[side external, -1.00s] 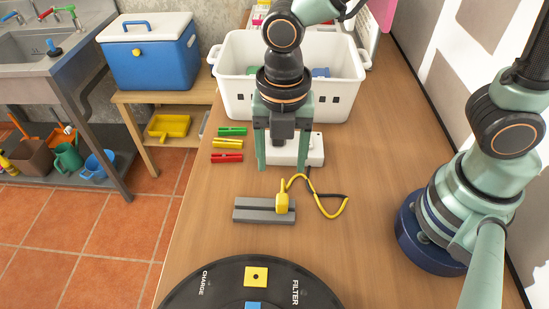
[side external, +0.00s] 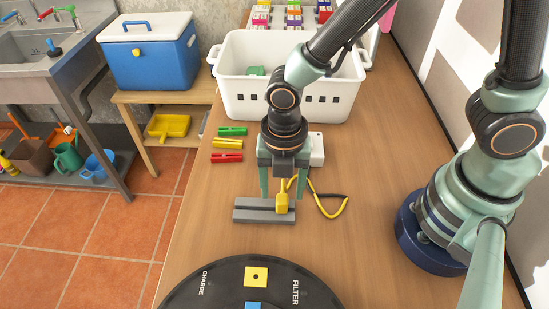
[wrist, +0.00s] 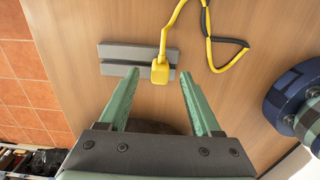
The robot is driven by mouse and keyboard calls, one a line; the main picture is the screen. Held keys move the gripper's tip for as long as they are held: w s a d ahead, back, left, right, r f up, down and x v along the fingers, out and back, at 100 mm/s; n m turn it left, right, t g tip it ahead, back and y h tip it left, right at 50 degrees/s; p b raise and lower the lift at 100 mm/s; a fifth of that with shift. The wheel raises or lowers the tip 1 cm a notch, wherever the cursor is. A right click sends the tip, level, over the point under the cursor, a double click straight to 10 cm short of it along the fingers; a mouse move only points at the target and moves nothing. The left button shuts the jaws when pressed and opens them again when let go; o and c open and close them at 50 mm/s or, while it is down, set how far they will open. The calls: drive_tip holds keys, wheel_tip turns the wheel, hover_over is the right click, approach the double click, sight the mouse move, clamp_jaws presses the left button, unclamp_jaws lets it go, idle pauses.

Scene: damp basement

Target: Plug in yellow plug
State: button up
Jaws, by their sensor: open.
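The yellow plug (side external: 282,203) stands in the slot of a grey block (side external: 247,213) on the table. Its yellow and black cable (side external: 335,212) curves to the right toward a white box (side external: 317,150), partly hidden behind my gripper. My gripper (side external: 284,197) is open and empty, fingers pointing down, one on each side of the plug in the picture. In the wrist view, the plug (wrist: 160,73) appears between the open fingertips of my gripper (wrist: 159,76), with gaps on both sides. The grey block (wrist: 118,53) lies just beyond the fingertips. No contact shows.
A black round disc (side external: 215,290) marked CHARGE and FILTER lies at the front, with yellow (side external: 256,277) and blue pieces on it. Green (side external: 233,132), yellow and red clips lie at the left. A white basket (side external: 240,92) stands behind. The table's left edge is near the block.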

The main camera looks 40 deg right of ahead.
sight(282, 196)
drive_tip(key=shift+f, duration=1.5)
drive_tip(key=shift+c, duration=0.3)
clamp_jaws()
wheel_tip(282, 196, up, 20)
